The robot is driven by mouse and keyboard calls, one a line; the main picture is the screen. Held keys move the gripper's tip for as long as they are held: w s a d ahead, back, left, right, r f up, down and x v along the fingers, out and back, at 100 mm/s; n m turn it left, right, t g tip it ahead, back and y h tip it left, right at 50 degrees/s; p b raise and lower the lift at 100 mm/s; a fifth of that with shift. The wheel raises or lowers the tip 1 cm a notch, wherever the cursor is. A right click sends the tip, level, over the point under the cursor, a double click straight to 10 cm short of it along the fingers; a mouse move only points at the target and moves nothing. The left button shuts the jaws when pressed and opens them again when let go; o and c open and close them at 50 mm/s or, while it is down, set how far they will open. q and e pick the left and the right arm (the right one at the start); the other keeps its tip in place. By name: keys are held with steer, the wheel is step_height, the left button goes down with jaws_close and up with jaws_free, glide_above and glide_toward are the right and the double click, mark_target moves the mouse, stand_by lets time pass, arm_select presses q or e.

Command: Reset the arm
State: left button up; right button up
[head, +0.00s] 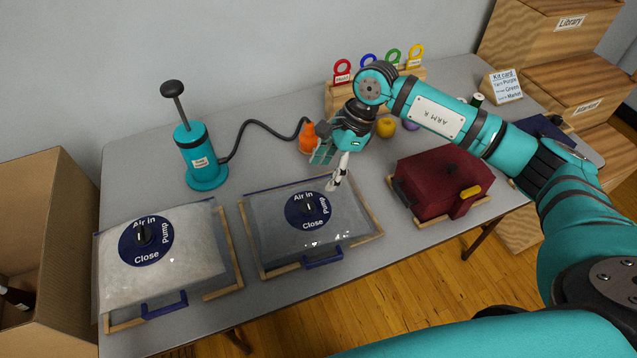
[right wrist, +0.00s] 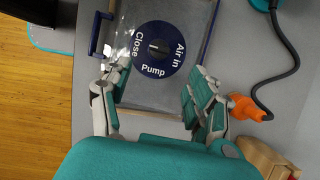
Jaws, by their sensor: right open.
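My right arm, labelled ARM R, reaches in from the right in the head view. Its right gripper (head: 333,168) is above the table, over the far right part of the middle clear bag (head: 270,228). The gripper is open, with nothing seen between its fingers. The right wrist view shows the two spread fingers (right wrist: 162,72) with the bag and its blue dial (right wrist: 156,48) beyond them. The dial reads Air in, Pump and Close. My left gripper is not in view.
An orange nozzle (head: 307,138) on a black hose leads from a teal pump (head: 199,160). A puffy white bag (head: 160,265) lies left, a dark red bag (head: 436,184) right. A rack with coloured rings (head: 342,72) stands behind. A cardboard box (head: 50,215) is at left.

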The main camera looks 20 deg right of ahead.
steer(key=shift+v, duration=0.95)
